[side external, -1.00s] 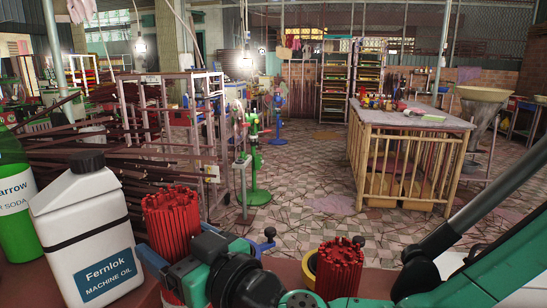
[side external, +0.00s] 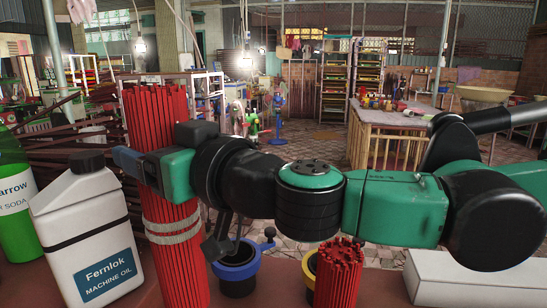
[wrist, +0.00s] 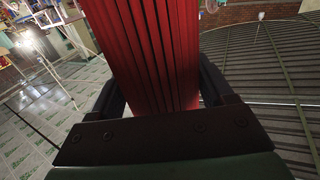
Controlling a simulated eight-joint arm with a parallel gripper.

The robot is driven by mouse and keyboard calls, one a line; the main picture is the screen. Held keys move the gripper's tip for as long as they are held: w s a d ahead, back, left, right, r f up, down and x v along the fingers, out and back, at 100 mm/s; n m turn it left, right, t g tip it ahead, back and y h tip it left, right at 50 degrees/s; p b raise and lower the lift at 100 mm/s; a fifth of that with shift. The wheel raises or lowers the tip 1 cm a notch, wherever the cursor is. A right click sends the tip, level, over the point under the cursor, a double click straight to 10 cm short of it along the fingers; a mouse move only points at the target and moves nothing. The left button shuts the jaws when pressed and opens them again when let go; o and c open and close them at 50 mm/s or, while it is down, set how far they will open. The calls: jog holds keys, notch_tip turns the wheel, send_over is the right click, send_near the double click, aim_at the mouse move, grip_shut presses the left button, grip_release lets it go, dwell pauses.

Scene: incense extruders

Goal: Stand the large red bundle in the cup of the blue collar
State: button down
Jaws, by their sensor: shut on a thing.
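The large red bundle (side external: 173,255) is upright, with pale bands around its middle. My gripper (side external: 140,168) is shut on it above the bands. Its lower end is outside the side view. In the wrist view, the bundle (wrist: 152,50) runs between the two dark fingers (wrist: 155,95). The blue collar (side external: 258,262) sits to the right of the bundle, apart from it in the picture.
A shorter red bundle (side external: 338,275) stands at a yellow collar (side external: 307,268) to the right of the blue one. A white machine oil bottle (side external: 85,235) and a green soda bottle (side external: 14,190) stand close at left. A white box (side external: 460,280) lies at right.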

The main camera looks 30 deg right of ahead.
aim_at(154, 89)
jog(key=shift+r, duration=3.35)
jog(key=w+d+f, duration=1.1)
jog(key=w+d, duration=0.1)
jog(key=d, duration=0.1)
notch_tip(154, 89, down, 8)
jog(key=shift+a+f, duration=0.2)
jog(key=shift+a, duration=0.05)
